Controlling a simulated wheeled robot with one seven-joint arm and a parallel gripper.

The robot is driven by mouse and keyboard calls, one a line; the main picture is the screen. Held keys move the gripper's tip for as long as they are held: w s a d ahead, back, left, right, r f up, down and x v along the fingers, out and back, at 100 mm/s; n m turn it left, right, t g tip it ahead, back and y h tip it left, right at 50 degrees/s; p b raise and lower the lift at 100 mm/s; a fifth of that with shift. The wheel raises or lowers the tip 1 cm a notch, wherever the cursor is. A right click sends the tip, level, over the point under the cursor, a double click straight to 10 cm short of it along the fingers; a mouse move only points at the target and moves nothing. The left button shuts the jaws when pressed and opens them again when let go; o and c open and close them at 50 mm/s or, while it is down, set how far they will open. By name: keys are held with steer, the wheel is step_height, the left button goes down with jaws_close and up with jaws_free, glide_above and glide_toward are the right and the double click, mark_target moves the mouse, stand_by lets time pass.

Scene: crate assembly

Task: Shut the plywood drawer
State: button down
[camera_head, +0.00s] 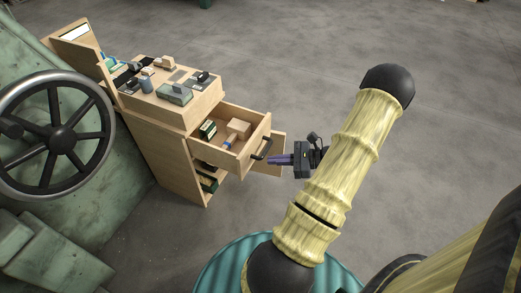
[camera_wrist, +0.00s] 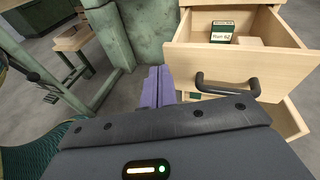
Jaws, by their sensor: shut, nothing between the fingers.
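The plywood drawer (camera_head: 247,148) is pulled out from the wooden cabinet (camera_head: 158,135), with a dark bar handle (camera_head: 262,150) on its front. A small green box (camera_head: 208,129) and a pale wooden block (camera_head: 238,127) lie inside it. In the wrist view the drawer front (camera_wrist: 240,68) faces me, with its handle (camera_wrist: 228,88) near the fingers. My gripper (camera_head: 272,160) is shut and empty, just in front of the drawer front and close to the handle. In the wrist view the purple fingers (camera_wrist: 159,84) are together, left of the handle. Whether they touch the drawer cannot be told.
A lower drawer (camera_head: 268,158) also stands partly out beneath. Small parts and boxes lie on the cabinet top. A green machine with a large handwheel (camera_head: 56,130) stands left of the cabinet. The grey floor (camera_head: 330,50) behind and right is clear.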

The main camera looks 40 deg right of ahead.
mark_target(252, 142)
steer(key=s+d+f+m+t+h, duration=0.2)
steer(key=s+d+m+t+h, duration=0.1)
steer(key=d, duration=0.4)
steer(key=shift+s+f+m+t+h+b, duration=0.25)
steer(key=shift+f+m+t+h+b, duration=0.1)
steer(key=shift+m+t, duration=0.6)
steer(key=shift+w, duration=0.1)
steer(key=b+x, duration=0.5)
steer(key=x, duration=0.7)
steer(key=shift+w+a, duration=0.25)
steer(key=shift+w+a+r, duration=0.15)
steer(key=shift+w+a, duration=0.05)
steer(key=shift+w, duration=0.4)
steer(key=shift+w, duration=0.1)
